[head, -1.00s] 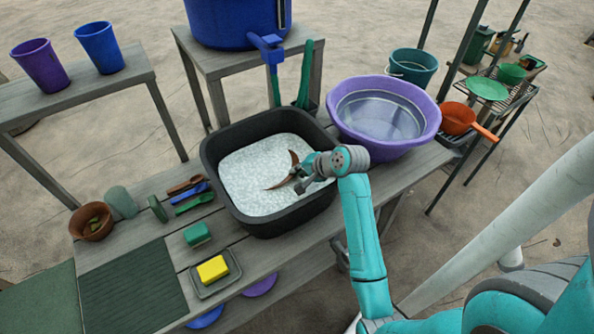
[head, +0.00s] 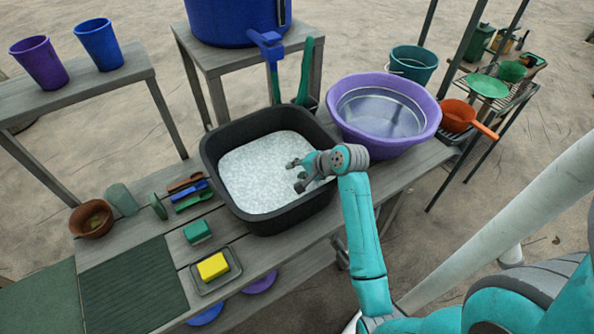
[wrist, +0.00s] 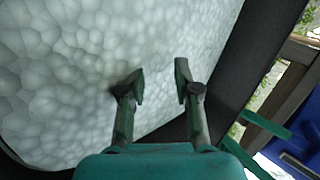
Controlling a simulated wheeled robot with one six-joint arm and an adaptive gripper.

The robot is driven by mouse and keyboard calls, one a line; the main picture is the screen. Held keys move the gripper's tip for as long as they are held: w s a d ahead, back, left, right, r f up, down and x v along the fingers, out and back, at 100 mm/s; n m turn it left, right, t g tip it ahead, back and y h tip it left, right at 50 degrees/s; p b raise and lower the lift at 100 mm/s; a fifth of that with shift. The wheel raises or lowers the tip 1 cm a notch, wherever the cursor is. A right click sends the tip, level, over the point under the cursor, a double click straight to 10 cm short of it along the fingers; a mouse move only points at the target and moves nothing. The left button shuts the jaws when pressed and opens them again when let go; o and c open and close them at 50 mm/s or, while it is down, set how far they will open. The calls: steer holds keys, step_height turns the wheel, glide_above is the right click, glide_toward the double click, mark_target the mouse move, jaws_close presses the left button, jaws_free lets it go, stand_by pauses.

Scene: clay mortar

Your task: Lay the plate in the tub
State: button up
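The black tub (head: 222,185) stands on the bench, filled with pale bubbly suds (head: 258,178). My gripper (head: 297,174) is over the right part of the tub, just above or at the suds; I cannot tell if it touches them. In the wrist view my gripper (wrist: 158,80) has its two fingers apart with only suds between and beyond them. No plate shows at the gripper or on the suds; anything under them is hidden.
A purple basin (head: 428,120) of clear water stands right of the tub. Left are a yellow sponge (head: 212,267), a green block (head: 197,231), small utensils (head: 190,190) and a brown bowl (head: 92,218). A green plate (head: 487,86) and orange pan (head: 458,117) lie on the right rack.

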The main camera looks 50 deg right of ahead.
steer(key=v, duration=1.2)
steer(key=shift+r, duration=0.35)
